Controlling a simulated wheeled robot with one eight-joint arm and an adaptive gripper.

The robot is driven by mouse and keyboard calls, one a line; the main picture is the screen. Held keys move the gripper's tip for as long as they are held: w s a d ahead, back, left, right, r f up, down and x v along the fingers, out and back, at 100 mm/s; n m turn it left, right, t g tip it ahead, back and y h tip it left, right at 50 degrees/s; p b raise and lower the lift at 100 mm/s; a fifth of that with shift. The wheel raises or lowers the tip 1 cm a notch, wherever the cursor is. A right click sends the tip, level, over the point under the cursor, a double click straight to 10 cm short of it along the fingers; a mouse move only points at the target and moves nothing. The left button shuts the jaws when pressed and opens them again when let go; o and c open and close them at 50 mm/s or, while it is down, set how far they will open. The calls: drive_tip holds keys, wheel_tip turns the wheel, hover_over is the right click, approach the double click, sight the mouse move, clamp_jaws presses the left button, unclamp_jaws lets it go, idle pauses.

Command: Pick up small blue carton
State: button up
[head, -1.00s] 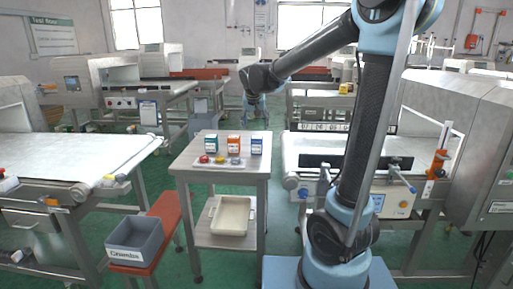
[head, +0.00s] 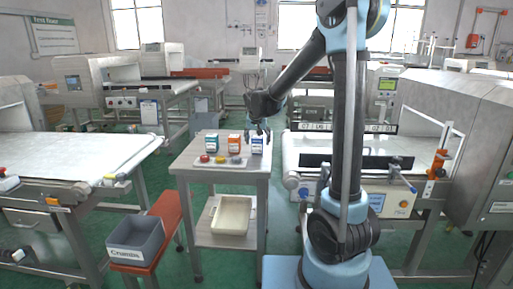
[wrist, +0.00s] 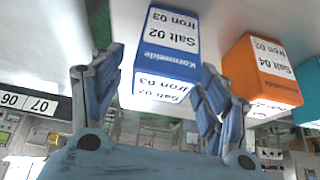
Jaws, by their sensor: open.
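The small blue carton (head: 258,146) with a white label stands upright at the right end of a row of cartons on the small steel table (head: 190,172). In the wrist view, which is upside down, the blue carton (wrist: 172,45) shows large, with "Salt 02 Iron 03" on its label. My gripper (head: 258,131) is just above and behind the carton's top in the head view. In the wrist view my gripper (wrist: 152,88) is open, its fingers apart on either side of the carton's near end. I cannot tell whether either finger touches it.
An orange carton (head: 234,144) and a teal carton (head: 211,143) stand left of it; the orange carton (wrist: 262,75) is near one finger. A tray (head: 220,163) with small coloured items lies in front. A cream bin (head: 231,215) is on the lower shelf. A conveyor (head: 295,160) is at right.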

sight(258, 143)
drive_tip(key=shift+x, duration=1.85)
drive_tip(key=shift+s, duration=0.1)
drive_tip(key=c, duration=1.2)
